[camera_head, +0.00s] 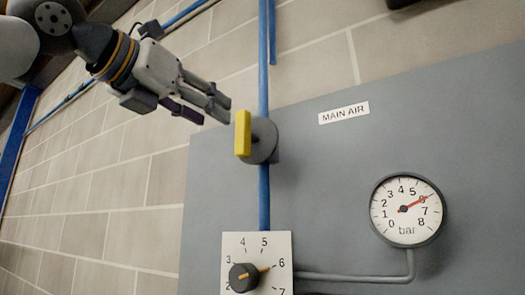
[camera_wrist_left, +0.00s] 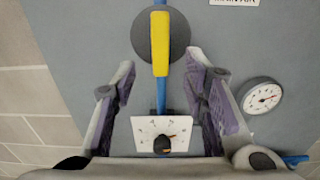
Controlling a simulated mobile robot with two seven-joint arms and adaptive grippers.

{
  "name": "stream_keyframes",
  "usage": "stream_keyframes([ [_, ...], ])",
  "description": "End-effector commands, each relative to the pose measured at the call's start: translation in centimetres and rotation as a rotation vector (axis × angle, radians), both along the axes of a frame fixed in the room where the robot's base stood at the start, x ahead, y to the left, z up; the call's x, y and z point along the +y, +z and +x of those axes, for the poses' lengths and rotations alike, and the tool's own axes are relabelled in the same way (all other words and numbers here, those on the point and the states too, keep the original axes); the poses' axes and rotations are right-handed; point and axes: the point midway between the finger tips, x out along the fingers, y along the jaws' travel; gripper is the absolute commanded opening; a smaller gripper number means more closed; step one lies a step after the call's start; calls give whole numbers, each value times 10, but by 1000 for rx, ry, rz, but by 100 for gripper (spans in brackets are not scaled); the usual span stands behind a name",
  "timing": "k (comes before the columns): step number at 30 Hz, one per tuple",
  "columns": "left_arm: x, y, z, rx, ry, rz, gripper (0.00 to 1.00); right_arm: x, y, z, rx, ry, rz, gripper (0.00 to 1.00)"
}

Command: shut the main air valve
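The main air valve has a yellow lever handle (camera_head: 243,133) on a round grey body (camera_head: 266,141), mounted on a blue pipe (camera_head: 264,195). The handle stands upright, in line with the pipe. A "MAIN AIR" label (camera_head: 344,113) is on the panel to its right. My left gripper (camera_head: 213,113) is just left of the handle in the head view, apart from it. In the left wrist view the gripper (camera_wrist_left: 160,65) is open and empty, with the yellow handle (camera_wrist_left: 160,44) ahead, near the gap between its fingertips. My right gripper is not in view.
A pressure gauge (camera_head: 407,210) at the right has its red needle near 6 bar. A regulator knob (camera_head: 243,278) on a white scale plate sits below the valve, its pointer near 6. A grey pipe (camera_head: 350,277) runs between them. A block wall (camera_head: 90,190) lies left.

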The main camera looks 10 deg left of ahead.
Motion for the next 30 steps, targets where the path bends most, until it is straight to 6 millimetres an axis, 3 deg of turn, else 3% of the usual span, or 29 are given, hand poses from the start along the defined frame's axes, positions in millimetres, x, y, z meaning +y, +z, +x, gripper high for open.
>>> stream_keyframes([
  [4, -2, 5, 3, -2, -11, -22, 40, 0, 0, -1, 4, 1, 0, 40],
  [12, -26, 3, 67, 0, -9, -18, 40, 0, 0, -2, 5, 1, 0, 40],
  [18, -37, 4, 100, -3, -9, -18, 40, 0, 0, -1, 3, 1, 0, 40],
  [29, -40, 4, 108, -5, -9, -17, 40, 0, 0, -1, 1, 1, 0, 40],
  [30, -40, 4, 108, -5, -9, -17, 31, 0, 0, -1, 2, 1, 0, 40],
])
